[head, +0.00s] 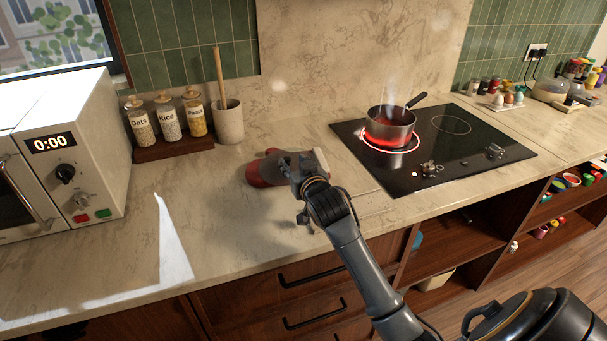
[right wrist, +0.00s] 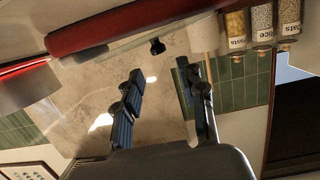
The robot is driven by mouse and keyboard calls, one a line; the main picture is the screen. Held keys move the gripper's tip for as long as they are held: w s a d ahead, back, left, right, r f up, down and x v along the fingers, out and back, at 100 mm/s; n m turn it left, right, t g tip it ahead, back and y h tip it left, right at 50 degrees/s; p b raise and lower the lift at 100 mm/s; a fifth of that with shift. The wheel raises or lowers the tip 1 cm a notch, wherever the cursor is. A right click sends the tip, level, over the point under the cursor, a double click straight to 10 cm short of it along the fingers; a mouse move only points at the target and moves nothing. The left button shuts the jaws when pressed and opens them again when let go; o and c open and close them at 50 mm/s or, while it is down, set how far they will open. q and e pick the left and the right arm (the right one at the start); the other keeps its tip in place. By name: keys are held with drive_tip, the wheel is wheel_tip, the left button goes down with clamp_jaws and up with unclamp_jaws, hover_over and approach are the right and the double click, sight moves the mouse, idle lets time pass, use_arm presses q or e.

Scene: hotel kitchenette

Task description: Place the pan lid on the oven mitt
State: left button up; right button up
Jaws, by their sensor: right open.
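The red oven mitt (head: 262,174) lies on the counter between the utensil crock and the cooktop, partly hidden behind my right gripper (head: 302,180). In the right wrist view, which is turned over, the mitt (right wrist: 130,28) is a red band along the top. The pan lid (right wrist: 157,46) shows there as a pale edge with a black knob, seemingly resting on the mitt. In the head view I cannot make the lid out clearly. My right gripper (right wrist: 158,85) is open, with nothing held between its fingers and the knob apart from them. My left gripper is out of view.
A steaming saucepan (head: 390,128) sits on a glowing burner of the black cooktop (head: 430,170). Labelled jars (head: 168,117) and a crock (head: 229,122) with a wooden utensil stand behind the mitt. A microwave (head: 75,150) is at the left. The front counter is clear.

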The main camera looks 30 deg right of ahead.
drive_tip(key=v, duration=0.8)
drive_tip(key=shift+s+r+b, duration=0.3)
drive_tip(key=shift+a, duration=0.1)
idle(0.4)
idle(0.4)
